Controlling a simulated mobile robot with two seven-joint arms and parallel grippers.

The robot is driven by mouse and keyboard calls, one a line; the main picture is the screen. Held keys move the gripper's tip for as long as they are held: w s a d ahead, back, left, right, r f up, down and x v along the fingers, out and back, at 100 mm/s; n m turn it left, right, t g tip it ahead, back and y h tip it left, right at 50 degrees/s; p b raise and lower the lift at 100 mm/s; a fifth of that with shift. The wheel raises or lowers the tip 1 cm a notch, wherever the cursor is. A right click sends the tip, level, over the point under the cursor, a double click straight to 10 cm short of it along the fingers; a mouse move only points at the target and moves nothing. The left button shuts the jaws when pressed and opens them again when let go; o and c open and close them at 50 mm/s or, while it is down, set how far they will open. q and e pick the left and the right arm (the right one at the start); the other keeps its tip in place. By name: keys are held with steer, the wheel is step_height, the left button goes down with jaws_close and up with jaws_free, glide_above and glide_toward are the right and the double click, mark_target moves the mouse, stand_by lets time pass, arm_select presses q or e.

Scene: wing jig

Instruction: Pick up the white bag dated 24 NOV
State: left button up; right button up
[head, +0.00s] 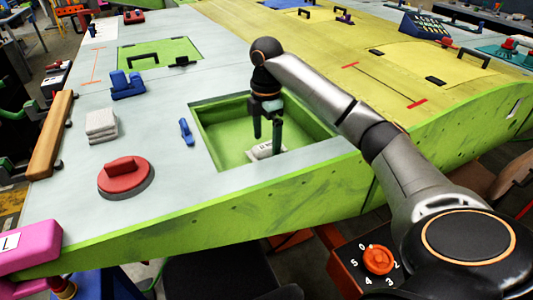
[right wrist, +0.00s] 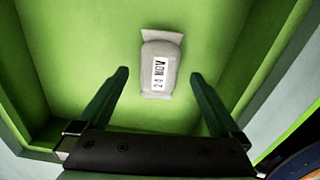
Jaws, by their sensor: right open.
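The white bag (right wrist: 161,50) lies on the floor of the green recess in the wing. Its label reads 24 NOV in the right wrist view. In the head view the bag (head: 262,152) is partly hidden behind my right gripper. My right gripper (head: 266,141) points down into the recess, open and empty. In the right wrist view its two fingers (right wrist: 160,77) stand apart to the left and right of the bag's near part. They do not touch the bag in that view. My left gripper is not in view.
The recess walls (head: 208,140) surround the bag and gripper. On the wing near it are a blue clamp (head: 186,131), a red round handle (head: 125,176), a stack of grey-white cloths (head: 101,126) and a blue tool (head: 127,86). The pale surface between them is clear.

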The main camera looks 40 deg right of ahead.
steer(key=shift+f, duration=1.3)
steer(key=c, duration=1.5)
steer(key=shift+r, duration=0.15)
